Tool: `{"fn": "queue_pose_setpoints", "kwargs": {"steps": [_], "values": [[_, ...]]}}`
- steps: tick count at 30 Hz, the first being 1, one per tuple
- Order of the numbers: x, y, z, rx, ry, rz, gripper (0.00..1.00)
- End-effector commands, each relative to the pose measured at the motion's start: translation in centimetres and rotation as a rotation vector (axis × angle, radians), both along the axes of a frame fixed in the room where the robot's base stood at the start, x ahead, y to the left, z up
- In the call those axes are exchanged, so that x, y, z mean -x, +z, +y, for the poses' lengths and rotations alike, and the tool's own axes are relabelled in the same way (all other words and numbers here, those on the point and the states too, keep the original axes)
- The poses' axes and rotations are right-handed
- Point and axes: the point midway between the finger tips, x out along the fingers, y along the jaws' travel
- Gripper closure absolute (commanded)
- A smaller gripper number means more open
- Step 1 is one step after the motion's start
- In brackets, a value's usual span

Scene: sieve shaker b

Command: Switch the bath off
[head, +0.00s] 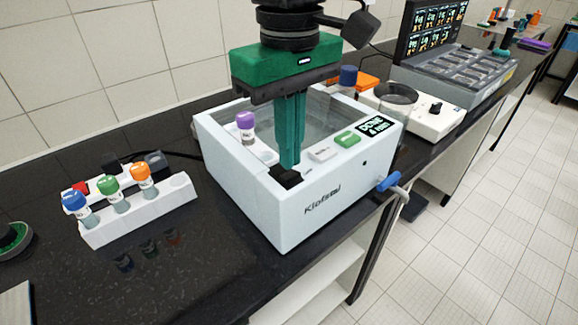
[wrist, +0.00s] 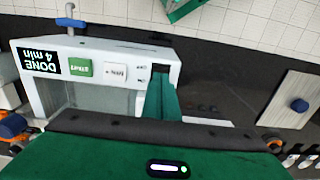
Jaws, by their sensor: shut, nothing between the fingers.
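The bath (head: 310,208) is a white open-topped box on the black bench, with clear liquid or glass inside. Its display (head: 375,125) reads DONE with a line in minutes; the wrist view display (wrist: 38,64) reads "DONE 4 min". A green start button (head: 347,139) and a white button (head: 322,153) sit beside it. A black switch (head: 284,177) is at the front left corner of the panel, also in the wrist view (wrist: 161,68). My green gripper (head: 289,163) is shut and points down at the switch. The fingertips partly hide it; contact is unclear.
A purple-capped tube (head: 246,128) stands in the bath. A white rack (head: 140,212) with blue, green and orange-capped tubes is to the left. A blue-handled tap (head: 388,181) sticks out at the right. A white round-topped device (head: 425,118) stands behind.

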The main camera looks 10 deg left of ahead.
Motion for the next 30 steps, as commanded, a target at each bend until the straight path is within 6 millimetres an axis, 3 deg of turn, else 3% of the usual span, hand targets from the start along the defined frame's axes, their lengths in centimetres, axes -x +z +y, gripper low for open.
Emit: {"fn": "queue_pose_setpoints", "kwargs": {"steps": [30], "values": [[0.0,-1.1,0.0,0.001,0.000,0.001,1.00]]}}
